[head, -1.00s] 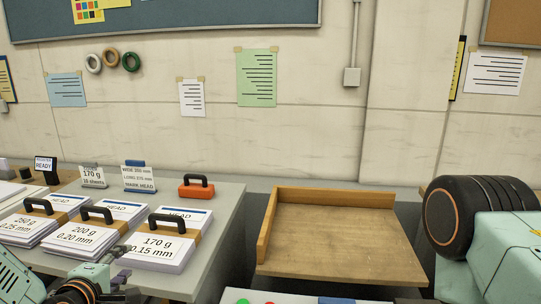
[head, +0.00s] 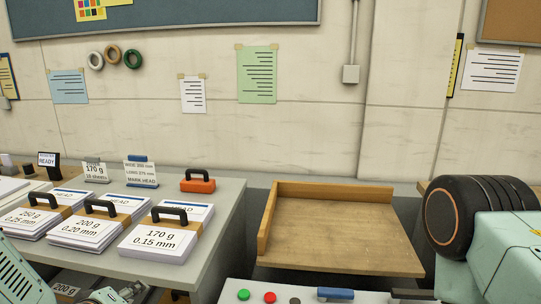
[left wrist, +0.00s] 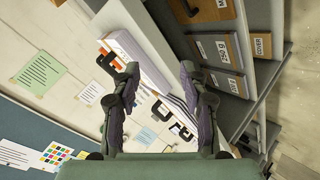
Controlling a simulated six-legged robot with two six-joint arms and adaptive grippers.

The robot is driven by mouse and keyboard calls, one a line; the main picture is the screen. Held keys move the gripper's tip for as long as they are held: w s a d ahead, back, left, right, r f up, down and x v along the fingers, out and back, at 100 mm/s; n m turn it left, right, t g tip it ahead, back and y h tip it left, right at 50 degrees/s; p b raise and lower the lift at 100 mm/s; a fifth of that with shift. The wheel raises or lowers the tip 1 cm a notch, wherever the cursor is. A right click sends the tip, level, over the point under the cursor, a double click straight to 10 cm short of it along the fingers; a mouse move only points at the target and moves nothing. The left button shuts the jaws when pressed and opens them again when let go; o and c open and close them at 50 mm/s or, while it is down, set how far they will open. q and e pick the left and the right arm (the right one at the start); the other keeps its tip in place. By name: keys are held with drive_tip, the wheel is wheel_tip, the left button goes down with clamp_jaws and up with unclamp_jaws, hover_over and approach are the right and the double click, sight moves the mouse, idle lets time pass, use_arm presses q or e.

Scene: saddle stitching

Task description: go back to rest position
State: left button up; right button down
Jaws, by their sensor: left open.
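My left gripper (left wrist: 158,72) is open in the left wrist view, with its two dark fingers apart and nothing between them. My right gripper is out of view; only a part of my right arm shows at the right edge.
Paper stacks with black handles, including the 170 g stack (head: 157,243), stand on the grey bench (head: 221,215). An orange handled block (head: 198,182) sits behind. A wooden tray (head: 340,240) lies right of a gap.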

use_arm(q)
drive_tip(key=s+d+f+m+g+b, duration=0.3)
drive_tip(key=s+f+m+g+b, duration=0.2)
drive_tip(key=s+f, duration=0.8)
drive_tip(key=s+d+f+m+g+b, duration=0.4)
drive_tip(key=s+f, duration=1)
drive_tip(key=s, duration=0.4)
drive_tip(key=shift+s+m+g+b, duration=0.4)
drive_tip(key=shift+m+g, duration=0.3)
drive_tip(key=shift+g, duration=0.1)
